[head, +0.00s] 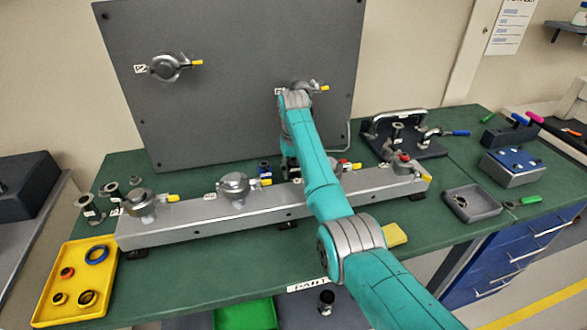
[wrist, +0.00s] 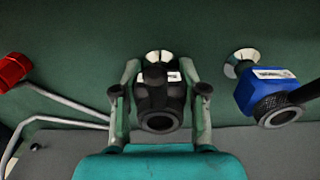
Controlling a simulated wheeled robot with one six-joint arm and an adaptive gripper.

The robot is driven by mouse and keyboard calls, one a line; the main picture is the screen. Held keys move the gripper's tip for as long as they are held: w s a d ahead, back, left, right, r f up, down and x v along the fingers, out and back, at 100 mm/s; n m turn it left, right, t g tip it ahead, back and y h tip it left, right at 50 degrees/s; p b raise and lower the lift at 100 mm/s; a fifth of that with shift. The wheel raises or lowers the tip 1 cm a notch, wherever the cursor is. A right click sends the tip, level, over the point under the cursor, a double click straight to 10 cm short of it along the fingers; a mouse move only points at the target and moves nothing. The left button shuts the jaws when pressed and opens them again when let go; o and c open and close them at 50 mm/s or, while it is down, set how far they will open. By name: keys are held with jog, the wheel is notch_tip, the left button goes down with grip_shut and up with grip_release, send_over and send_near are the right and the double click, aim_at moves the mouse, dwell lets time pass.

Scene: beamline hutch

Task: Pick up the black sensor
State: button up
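The black sensor (wrist: 160,100) shows in the middle of the wrist view, with a white label on its upper part and a round dark opening toward me. A pale metal flange shows at its far end. My gripper (wrist: 160,82) has one finger on each side of the sensor. Narrow gaps seem to show beside its body, so the fingers look open around it. The sensor seems to be on the green bench.
A blue sensor (wrist: 267,92) stands close on the right in the wrist view; a red part (wrist: 13,70) and bent metal rods are left. The grey rail (head: 200,220) carries valves, a dark panel (head: 230,110) stands behind, and a yellow tray (head: 72,262) is front left.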

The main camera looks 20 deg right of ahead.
grip_shut()
